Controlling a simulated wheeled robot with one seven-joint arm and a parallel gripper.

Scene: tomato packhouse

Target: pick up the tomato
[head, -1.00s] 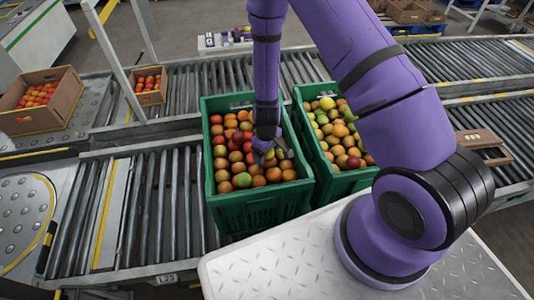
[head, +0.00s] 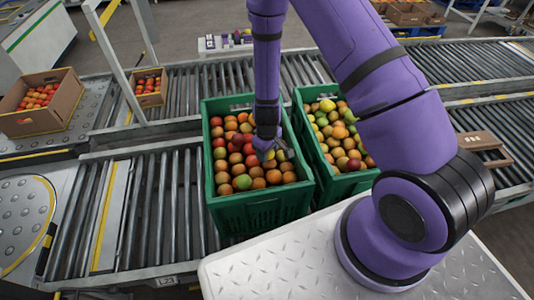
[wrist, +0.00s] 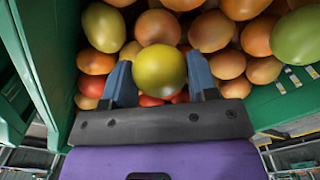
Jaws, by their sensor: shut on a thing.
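A yellow-green tomato (wrist: 159,71) sits between the two blue-grey fingers of my gripper (wrist: 160,84) in the wrist view. The fingers are shut on it, one on each side. In the head view my gripper (head: 268,152) is low inside the left green crate (head: 262,213), among the tomatoes. There the held tomato is mostly hidden by the gripper. Red, orange and green tomatoes lie around and under it, close by. I cannot tell whether the held tomato still touches them.
The crate's green wall (wrist: 24,70) stands close on the left in the wrist view. A second green crate (head: 345,184) of tomatoes stands just to the right. Cardboard boxes (head: 36,121) with tomatoes are at the left. Roller conveyor (head: 165,215) left of the crates is bare.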

